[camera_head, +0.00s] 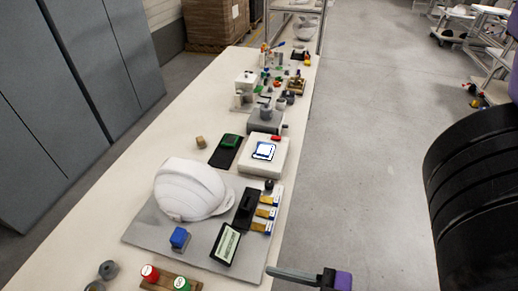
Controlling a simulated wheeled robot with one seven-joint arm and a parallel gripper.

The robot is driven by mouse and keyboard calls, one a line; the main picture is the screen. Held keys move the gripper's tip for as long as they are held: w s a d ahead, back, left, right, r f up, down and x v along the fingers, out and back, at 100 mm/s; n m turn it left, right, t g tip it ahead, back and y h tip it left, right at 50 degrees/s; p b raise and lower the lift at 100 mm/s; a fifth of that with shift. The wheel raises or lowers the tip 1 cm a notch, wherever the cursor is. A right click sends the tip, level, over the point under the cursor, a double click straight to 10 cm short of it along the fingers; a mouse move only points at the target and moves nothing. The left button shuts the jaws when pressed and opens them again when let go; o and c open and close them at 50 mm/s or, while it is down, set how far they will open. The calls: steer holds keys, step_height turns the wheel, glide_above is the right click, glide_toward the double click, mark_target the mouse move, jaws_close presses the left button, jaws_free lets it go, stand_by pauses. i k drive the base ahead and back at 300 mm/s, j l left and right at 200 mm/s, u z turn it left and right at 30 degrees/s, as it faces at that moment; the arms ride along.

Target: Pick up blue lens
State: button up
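A small blue block-like piece (180,237) sits near the front left of a grey mat (142,229), below a white helmet shell (188,190). It is the most plainly blue piece on the mat, but I cannot confirm that it is the blue lens. At the bottom, beside the table's right edge, a grey bar with a black and purple end (325,280) shows. It looks like part of my gripper, apart from the blue piece and to its lower right. Its fingers cannot be made out separately, and nothing is seen held.
A dark-framed panel (225,243), a black part (247,208) and yellow-and-white pieces (264,213) share the mat. Red (150,273) and green (182,284) pieces stand on a wooden block in front. A white device (263,155) and clutter stand farther back.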

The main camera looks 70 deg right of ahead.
mark_target(264, 150)
steer(key=k, duration=0.9)
